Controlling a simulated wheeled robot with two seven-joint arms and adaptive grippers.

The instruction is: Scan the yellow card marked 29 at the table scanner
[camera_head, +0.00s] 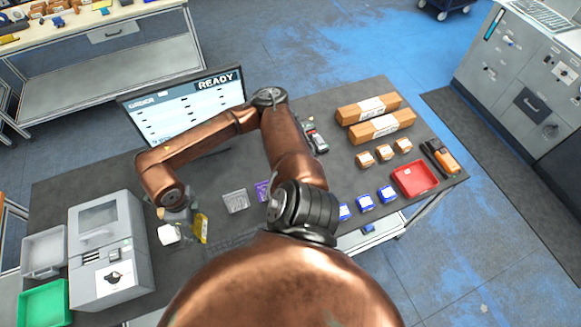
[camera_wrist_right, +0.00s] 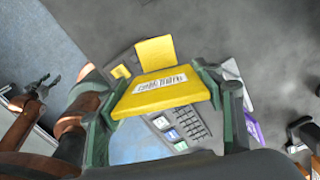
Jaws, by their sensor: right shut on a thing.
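My right gripper (camera_head: 184,222) is at the left part of the dark table in the head view, shut on a yellow card (camera_head: 201,229). In the right wrist view the yellow card (camera_wrist_right: 164,92) lies between the green fingers of my right gripper (camera_wrist_right: 164,100), with a white barcode label toward the camera. I cannot read a number on it. A device with a keypad (camera_wrist_right: 190,125) shows beyond and below the card, partly hidden; I cannot tell if it is the scanner. Another gripper, apparently my left (camera_wrist_right: 30,92), shows at the left with its fingers apart; nothing shows in it.
A monitor (camera_head: 186,105) reads READY behind my arm. A grey machine (camera_head: 107,250), a grey bin (camera_head: 44,252) and a green bin (camera_head: 44,303) stand at the left. Long boxes (camera_head: 381,127), small boxes, blue packs (camera_head: 364,202) and a red tray (camera_head: 415,178) occupy the right.

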